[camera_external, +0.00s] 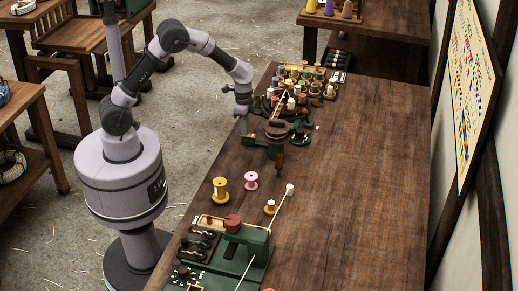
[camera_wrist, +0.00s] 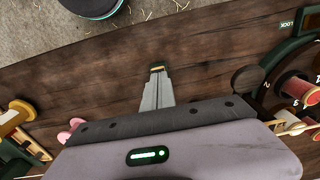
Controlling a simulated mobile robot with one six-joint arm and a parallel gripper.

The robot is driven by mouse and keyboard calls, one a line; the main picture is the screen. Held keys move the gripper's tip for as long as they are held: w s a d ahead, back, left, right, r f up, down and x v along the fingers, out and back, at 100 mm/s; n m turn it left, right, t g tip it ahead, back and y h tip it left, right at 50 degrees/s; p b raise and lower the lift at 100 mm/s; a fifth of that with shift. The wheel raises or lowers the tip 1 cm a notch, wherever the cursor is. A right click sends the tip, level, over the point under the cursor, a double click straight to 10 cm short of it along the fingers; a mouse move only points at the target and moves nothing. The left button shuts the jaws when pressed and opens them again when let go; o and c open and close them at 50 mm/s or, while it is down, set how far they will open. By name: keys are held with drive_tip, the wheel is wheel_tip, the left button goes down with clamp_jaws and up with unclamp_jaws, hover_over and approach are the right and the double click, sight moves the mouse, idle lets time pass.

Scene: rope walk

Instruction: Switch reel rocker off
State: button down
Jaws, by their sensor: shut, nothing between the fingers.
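My gripper (camera_external: 244,131) hangs over the left edge of the wooden workbench. In the wrist view its fingers (camera_wrist: 157,70) are together with nothing between them, pointing at bare wood. A dark panel with several small switches or fittings (camera_external: 203,241) sits beside the green machine (camera_external: 236,239) at the near end of the bench, well away from my gripper. I cannot tell which of these is the reel rocker, and no label for it is readable.
A green clamp-like device (camera_external: 270,140) stands close to my gripper. A numbered green carousel with reels (camera_wrist: 294,88) is at the right of the wrist view. Yellow (camera_external: 221,189) and pink (camera_external: 251,180) spools stand toward the machine. The bench's right side is clear.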

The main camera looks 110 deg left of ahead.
drive_tip(key=shift+w+d+f, duration=0.3)
drive_tip(key=shift+w, duration=0.25)
drive_tip(key=shift+r+p, duration=0.45)
drive_tip(key=shift+p, duration=0.05)
wheel_tip(320, 180, up, 14)
drive_tip(key=p, duration=0.6)
drive_tip(key=shift+s+a+f, duration=0.15)
drive_tip(key=shift+s+a, duration=0.05)
